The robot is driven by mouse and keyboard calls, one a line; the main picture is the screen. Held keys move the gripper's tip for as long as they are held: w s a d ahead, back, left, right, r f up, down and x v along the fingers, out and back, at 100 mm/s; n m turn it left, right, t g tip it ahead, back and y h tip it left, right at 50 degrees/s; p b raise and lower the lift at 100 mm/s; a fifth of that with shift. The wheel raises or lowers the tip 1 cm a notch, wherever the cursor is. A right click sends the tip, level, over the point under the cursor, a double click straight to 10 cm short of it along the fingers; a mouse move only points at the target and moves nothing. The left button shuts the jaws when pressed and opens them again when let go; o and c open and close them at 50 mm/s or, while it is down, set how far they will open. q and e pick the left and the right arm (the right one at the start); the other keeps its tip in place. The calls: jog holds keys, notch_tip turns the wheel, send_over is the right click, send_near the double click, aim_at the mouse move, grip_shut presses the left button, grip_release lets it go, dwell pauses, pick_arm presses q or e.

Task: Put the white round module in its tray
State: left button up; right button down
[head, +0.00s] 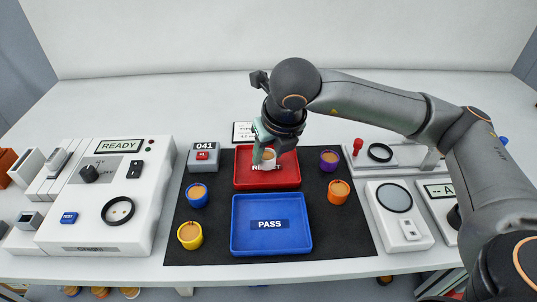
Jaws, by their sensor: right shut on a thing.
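A white round module (267,162) with a tan top is at my right gripper (262,150), over the red tray (253,181). My right gripper is shut on the module and hides part of it. The module covers part of the red tray's label, and I cannot tell whether it touches the tray floor. A blue tray marked PASS (270,240) lies empty just in front of the red one. My left gripper is not in view.
Cups stand around the trays on the black mat (340,240): blue (197,195), yellow (190,235), purple (330,160) and orange (338,192). A counter box (203,156) stands behind left. A white READY machine (105,200) is left; white devices (398,215) are right.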

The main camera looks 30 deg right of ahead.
jog(key=shift+f, duration=0.35)
jog(key=shift+f, duration=0.2)
jog(key=shift+c, duration=1.9)
grip_release()
jog(key=shift+r, duration=0.1)
jog(key=shift+r, duration=0.1)
jog(key=shift+r, duration=0.2)
jog(key=p+v, duration=0.1)
jog(key=v, duration=1)
jog(key=shift+s+r, duration=0.25)
